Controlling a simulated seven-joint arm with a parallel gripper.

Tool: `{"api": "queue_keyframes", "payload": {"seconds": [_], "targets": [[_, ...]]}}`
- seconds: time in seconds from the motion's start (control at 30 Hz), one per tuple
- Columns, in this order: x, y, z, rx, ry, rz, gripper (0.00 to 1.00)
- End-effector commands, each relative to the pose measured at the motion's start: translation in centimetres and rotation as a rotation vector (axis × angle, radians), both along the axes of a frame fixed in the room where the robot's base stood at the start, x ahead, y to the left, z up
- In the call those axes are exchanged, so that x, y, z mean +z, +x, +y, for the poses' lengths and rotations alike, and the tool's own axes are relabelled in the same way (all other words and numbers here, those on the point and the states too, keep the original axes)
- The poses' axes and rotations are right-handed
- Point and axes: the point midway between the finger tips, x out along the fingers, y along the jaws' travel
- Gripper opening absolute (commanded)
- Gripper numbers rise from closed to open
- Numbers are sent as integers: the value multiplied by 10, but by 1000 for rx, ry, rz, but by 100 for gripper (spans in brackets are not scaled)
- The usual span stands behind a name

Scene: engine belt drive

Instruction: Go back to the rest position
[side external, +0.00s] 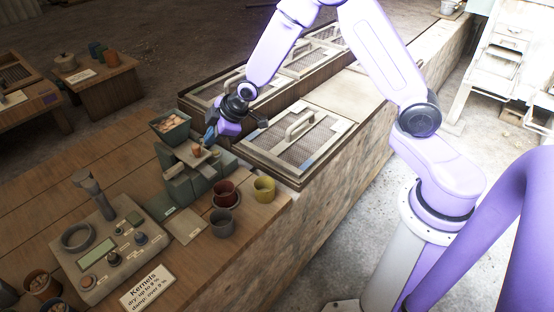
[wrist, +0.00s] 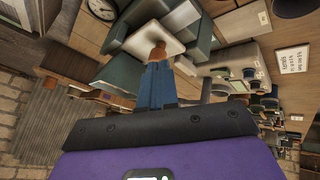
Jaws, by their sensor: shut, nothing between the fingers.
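My gripper (side external: 210,138) is shut and empty, at the end of my purple arm. In the side view it hangs close above a small stepped stand (side external: 190,172) on the wooden bench. A small orange-brown object (side external: 197,150) sits on the stand's pale top, just beside my fingertips. In the wrist view my blue fingers (wrist: 157,68) are together and point toward the orange-brown object (wrist: 158,50) on a pale plate (wrist: 140,42). I cannot tell whether the fingertips touch it.
A green-grey bin (side external: 171,128) with brownish contents stands behind the stand. Red (side external: 223,192), yellow (side external: 264,190) and grey (side external: 222,223) cups stand in front. A meter panel (side external: 110,245) lies at left. Mesh-lidded frames (side external: 300,140) line the right bench.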

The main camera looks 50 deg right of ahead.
Motion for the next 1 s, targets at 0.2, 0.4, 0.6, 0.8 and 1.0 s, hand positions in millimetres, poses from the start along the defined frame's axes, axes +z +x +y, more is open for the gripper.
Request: {"api": "queue_keyframes", "payload": {"seconds": [0.2, 0.4, 0.6, 0.8, 1.0], "targets": [[48, -102, 30, 52, 4, 174, 0], [80, -202, 26, 80, -41, 326, 0], [102, -297, -6, 94, -121, 453, 0], [113, -359, -45, 92, -207, 530, 0], [115, -380, -63, 87, -245, 555, 0]]}}
